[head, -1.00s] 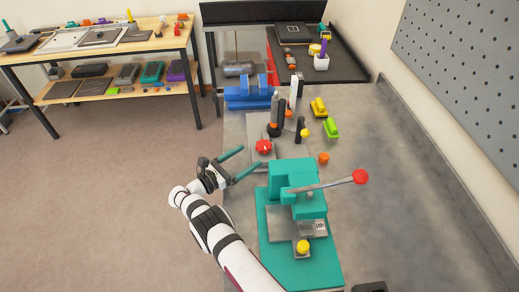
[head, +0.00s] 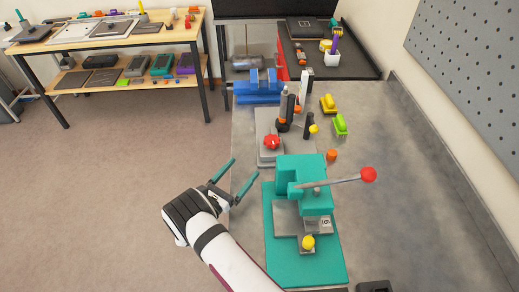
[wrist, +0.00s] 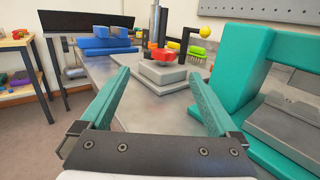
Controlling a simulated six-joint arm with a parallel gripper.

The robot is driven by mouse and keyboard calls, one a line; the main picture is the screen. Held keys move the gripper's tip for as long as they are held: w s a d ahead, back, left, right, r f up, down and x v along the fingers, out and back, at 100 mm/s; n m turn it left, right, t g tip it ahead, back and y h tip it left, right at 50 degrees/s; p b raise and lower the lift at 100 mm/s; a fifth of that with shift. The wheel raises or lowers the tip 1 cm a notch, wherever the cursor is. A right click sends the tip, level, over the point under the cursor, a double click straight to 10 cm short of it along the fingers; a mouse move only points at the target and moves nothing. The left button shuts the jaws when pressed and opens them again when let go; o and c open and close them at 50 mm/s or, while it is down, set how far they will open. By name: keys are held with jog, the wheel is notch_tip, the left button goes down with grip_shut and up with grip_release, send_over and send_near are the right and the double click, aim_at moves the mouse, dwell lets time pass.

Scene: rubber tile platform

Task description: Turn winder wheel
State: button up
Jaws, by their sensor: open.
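A grey winder base (head: 268,156) stands on the grey bench, with a red wheel (head: 271,142) at its near end and upright posts (head: 284,103) behind it. In the wrist view the red wheel (wrist: 164,55) sits above the stepped grey base (wrist: 163,73), ahead of my fingers. My gripper (head: 244,168) is open and empty, with its two teal fingers apart. It is at the bench's left edge, short of the wheel and to its left in the head view. In the wrist view my gripper (wrist: 160,73) shows both fingers reaching forward, touching nothing that I can see.
A teal press (head: 304,180) with a red-knobbed lever (head: 369,174) stands close to the right of my gripper. A blue vise (head: 258,87) is beyond the winder. Yellow (head: 328,103) and green (head: 340,124) items lie to the right. The bench farther right is clear.

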aim_at(268, 147)
jog(key=s+d+y, duration=0.1)
jog(key=s+n+t+y, duration=0.1)
jog(key=shift+s+d+n+y, duration=0.3)
jog(key=shift+s+d, duration=0.05)
jog(key=shift+s, duration=0.05)
jog(key=shift+d+f, duration=0.1)
jog(key=shift+d, duration=0.15)
jog(key=x, duration=1.5)
jog(key=shift+w+d+f, duration=0.1)
jog(key=shift+w+f, duration=0.05)
jog(key=c, duration=1.4)
jog(key=shift+g, duration=0.3)
